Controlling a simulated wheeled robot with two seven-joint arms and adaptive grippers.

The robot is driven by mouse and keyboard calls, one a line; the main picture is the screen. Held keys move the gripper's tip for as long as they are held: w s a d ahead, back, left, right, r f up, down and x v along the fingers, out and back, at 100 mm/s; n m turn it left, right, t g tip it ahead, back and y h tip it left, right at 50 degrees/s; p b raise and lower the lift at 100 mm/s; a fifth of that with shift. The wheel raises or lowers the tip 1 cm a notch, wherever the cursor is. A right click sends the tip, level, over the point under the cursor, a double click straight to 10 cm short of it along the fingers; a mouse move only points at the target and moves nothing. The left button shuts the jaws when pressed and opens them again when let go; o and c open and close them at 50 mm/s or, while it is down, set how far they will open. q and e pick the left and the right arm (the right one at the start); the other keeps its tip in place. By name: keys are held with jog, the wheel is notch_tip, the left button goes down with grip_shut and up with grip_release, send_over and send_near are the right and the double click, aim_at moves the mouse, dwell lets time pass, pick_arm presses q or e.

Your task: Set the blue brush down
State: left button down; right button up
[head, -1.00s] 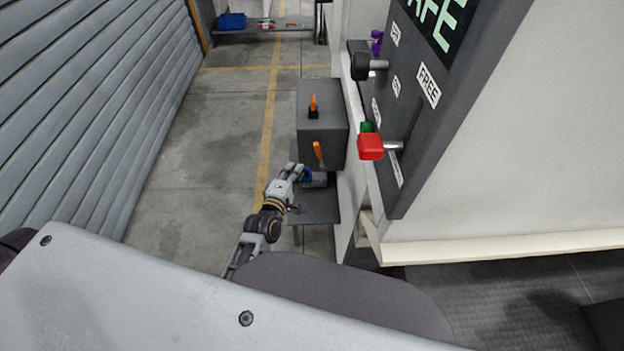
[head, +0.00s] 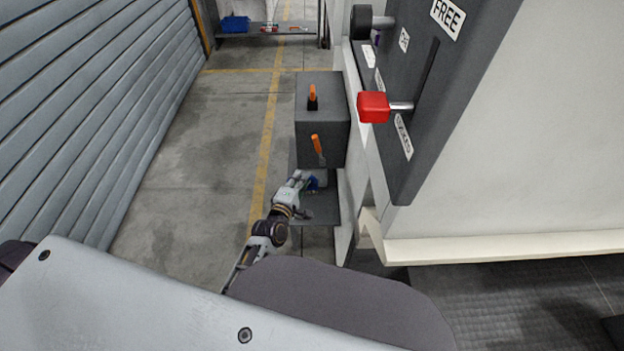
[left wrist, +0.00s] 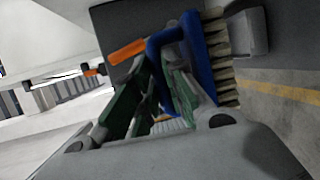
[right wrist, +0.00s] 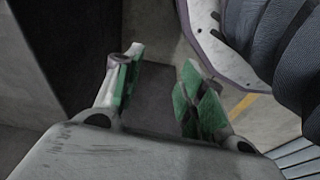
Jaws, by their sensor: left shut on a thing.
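The blue brush (head: 313,184) is in my left gripper (head: 301,179), just above or at the low grey shelf (head: 322,210) below the grey box. In the left wrist view the brush (left wrist: 190,60) shows its blue body and pale bristles at the upper middle. The left gripper's green-padded fingers (left wrist: 152,85) are shut on its blue handle. I cannot tell whether the brush touches the shelf. My right gripper (right wrist: 160,75) is open and empty in the right wrist view. It is not made out in the head view.
A grey box (head: 322,120) with orange handles (head: 317,145) stands over the shelf. A dark panel (head: 430,90) with a red-handled lever (head: 373,107) rises to its right. A roller shutter (head: 90,110) is at left. The floor (head: 215,140) between is clear.

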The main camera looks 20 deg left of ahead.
aim_at(306, 192)
pick_arm(q)
jog(key=w+f+b, duration=0.1)
jog(key=f+b, duration=0.1)
jog(key=f, duration=0.1)
jog(key=w+f+b, duration=0.1)
jog(key=f+b, duration=0.2)
jog(key=f, duration=0.1)
jog(key=w+f+b, duration=0.1)
jog(key=f+b, duration=0.2)
jog(key=f, duration=0.1)
jog(key=shift+w+d, duration=0.1)
jog(key=shift+d, duration=0.3)
jog(key=w+f+b, duration=0.3)
jog(key=f+b, duration=0.6)
jog(key=f, duration=0.2)
jog(key=shift+w+f+h, duration=0.25)
jog(key=shift+f+h, duration=0.05)
jog(key=shift+f, duration=0.1)
pick_arm(e)
jog(key=w+a+r, duration=0.1)
jog(key=w+r, duration=0.1)
jog(key=r, duration=0.5)
jog(key=w+a+r+t+y, duration=0.1)
jog(key=w+a+r, duration=0.1)
jog(key=r, duration=0.5)
jog(key=shift+w+r, duration=0.4)
jog(key=shift+w, duration=0.25)
